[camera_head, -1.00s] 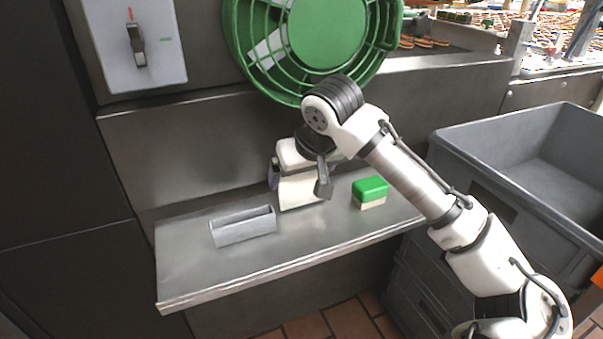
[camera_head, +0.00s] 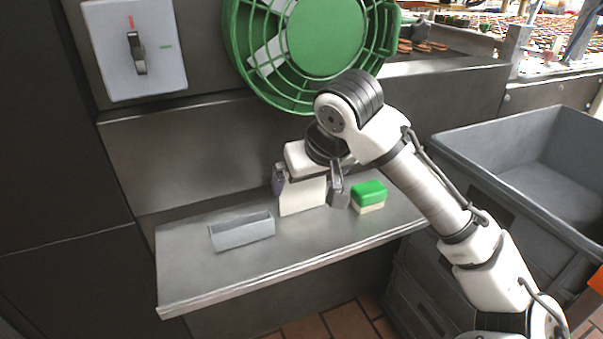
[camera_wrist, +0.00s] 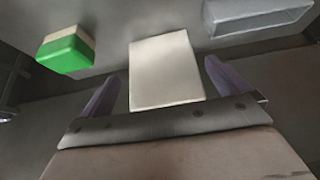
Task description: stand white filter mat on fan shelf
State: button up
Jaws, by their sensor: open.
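The white filter mat (camera_head: 303,196) stands upright on the metal shelf (camera_head: 185,268) below the green fan (camera_head: 325,40). In the wrist view the mat (camera_wrist: 165,70) is a pale rectangle between and just beyond the finger tips. My gripper (camera_head: 308,192) is at the mat, with a finger to each side of it. In the wrist view my gripper (camera_wrist: 162,85) is open, its two purple fingers apart from the mat with gaps on both sides. The mat's upper part is partly hidden by my gripper in the head view.
A green and cream sponge (camera_head: 369,197) lies right of the mat. A grey open tray (camera_head: 242,231) lies to the left. A switch box (camera_head: 136,50) is on the wall. A large grey bin (camera_head: 480,165) stands at the right. The shelf's front strip is clear.

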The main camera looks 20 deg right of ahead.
jog(key=s, duration=0.9)
jog(key=shift+s+d, duration=0.15)
jog(key=shift+s, duration=0.05)
jog(key=shift+c, duration=0.4)
dwell(1.5)
